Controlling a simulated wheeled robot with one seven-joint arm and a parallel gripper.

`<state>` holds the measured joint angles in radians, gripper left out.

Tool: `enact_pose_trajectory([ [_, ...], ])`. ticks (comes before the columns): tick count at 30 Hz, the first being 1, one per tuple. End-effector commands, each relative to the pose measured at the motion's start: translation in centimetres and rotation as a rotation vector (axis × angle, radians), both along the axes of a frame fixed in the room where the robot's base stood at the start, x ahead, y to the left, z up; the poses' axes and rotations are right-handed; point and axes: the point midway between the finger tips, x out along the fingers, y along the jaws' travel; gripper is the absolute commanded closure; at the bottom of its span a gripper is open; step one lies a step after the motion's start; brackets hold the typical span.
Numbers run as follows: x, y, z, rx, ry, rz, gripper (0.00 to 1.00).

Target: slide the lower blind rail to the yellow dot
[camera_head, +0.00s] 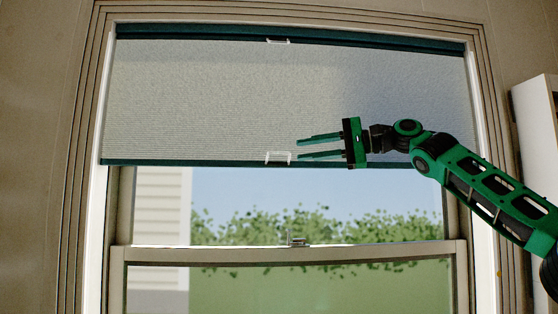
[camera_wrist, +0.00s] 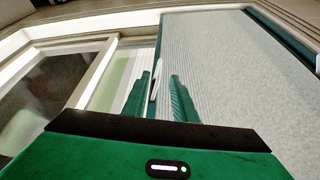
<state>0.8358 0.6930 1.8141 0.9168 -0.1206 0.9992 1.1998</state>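The lower blind rail (camera_head: 190,163) is a dark teal bar along the bottom of the pale blind, level across the upper window. A white handle (camera_head: 278,157) sits at its middle. My gripper (camera_head: 299,149) is open, its two green fingers pointing left, just right of the handle in the head view. In the wrist view the white handle (camera_wrist: 155,82) appears between the fingertips (camera_wrist: 160,78), and the lower rail (camera_wrist: 161,32) runs up behind it. I cannot tell whether the fingers touch the handle.
The upper blind rail (camera_head: 200,33) spans the top of the window, with its own small white handle (camera_head: 278,41). Pale blind fabric (camera_head: 200,95) hangs between the rails. A window latch (camera_head: 297,240) sits on the sash bar below. A white cabinet (camera_head: 537,125) stands at the right.

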Motion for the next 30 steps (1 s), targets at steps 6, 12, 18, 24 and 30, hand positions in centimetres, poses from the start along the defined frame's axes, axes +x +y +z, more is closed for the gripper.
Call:
enact_pose_trajectory([
  [6,1.4,3.6,-0.3,-0.003,-0.001,0.0,0.75],
  [12,2.4,6.0,-0.6,-0.004,-0.001,-0.001,0.75],
  [18,3.0,7.3,-0.7,-0.003,-0.001,-0.003,0.75],
  [24,3.1,7.5,-0.8,-0.003,-0.001,-0.003,0.75],
  [30,3.1,7.5,-0.8,-0.004,-0.001,-0.003,0.84],
])
